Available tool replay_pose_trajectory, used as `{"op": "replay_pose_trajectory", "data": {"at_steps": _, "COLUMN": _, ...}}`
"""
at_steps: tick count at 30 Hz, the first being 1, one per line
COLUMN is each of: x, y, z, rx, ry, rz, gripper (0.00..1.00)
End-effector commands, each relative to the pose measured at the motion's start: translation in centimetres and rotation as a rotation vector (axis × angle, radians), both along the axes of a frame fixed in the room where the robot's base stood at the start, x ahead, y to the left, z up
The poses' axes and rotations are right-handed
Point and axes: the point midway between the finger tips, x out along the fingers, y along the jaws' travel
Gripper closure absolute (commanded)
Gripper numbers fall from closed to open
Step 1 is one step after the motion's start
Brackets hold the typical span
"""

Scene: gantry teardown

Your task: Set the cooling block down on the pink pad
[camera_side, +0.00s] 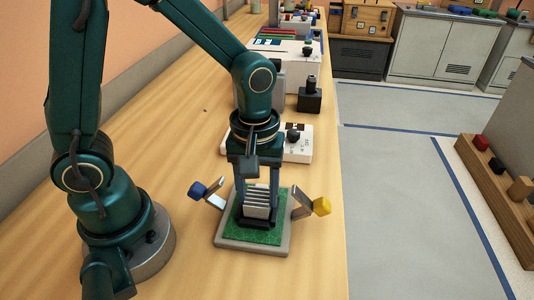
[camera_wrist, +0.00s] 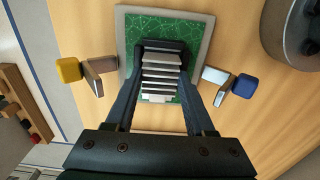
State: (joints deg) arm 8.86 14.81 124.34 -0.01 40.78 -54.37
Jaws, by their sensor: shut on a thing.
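My gripper (camera_side: 257,217) is shut on the cooling block (camera_side: 257,204), a silver finned block. In the wrist view the block's fins (camera_wrist: 160,76) sit between the two fingers of my gripper (camera_wrist: 163,50). The block is over the green circuit board (camera_side: 237,236), which lies in a grey frame (camera_side: 231,246); the board also shows in the wrist view (camera_wrist: 197,30). I cannot tell whether the block touches the board or is slightly above it. No pink pad shows in either view; the block and fingers cover the board's middle.
A lever with a blue knob (camera_side: 198,190) and one with a yellow knob (camera_side: 321,206) lean outward on either side of the board. A white box with a black knob (camera_side: 298,144) stands behind. The bench is clear at the front, and its right edge is close.

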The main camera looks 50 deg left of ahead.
Motion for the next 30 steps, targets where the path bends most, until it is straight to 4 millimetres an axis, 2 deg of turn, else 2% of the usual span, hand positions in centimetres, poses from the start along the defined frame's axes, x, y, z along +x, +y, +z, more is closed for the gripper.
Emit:
{"op": "replay_pose_trajectory", "data": {"at_steps": 6, "x": 0.0, "y": 0.0, "z": -0.3, "rx": 0.000, "ry": 0.001, "rz": 0.000, "gripper": 1.00}}
{"op": "replay_pose_trajectory", "data": {"at_steps": 7, "x": 0.0, "y": 0.0, "z": -0.4, "rx": 0.000, "ry": 0.001, "rz": 0.000, "gripper": 0.42}}
{"op": "replay_pose_trajectory", "data": {"at_steps": 9, "x": 0.0, "y": 0.0, "z": -0.3, "rx": 0.000, "ry": 0.000, "rz": 0.000, "gripper": 0.15}}
{"op": "replay_pose_trajectory", "data": {"at_steps": 10, "x": 0.0, "y": 0.0, "z": -0.3, "rx": 0.000, "ry": 0.000, "rz": 0.000, "gripper": 0.11}}
{"op": "replay_pose_trajectory", "data": {"at_steps": 20, "x": 0.0, "y": 0.0, "z": -0.1, "rx": 0.000, "ry": 0.000, "rz": 0.000, "gripper": 0.11}}
{"op": "replay_pose_trajectory", "data": {"at_steps": 30, "x": 0.1, "y": 0.0, "z": 3.7, "rx": -0.001, "ry": -0.004, "rz": 0.000, "gripper": 0.11}}
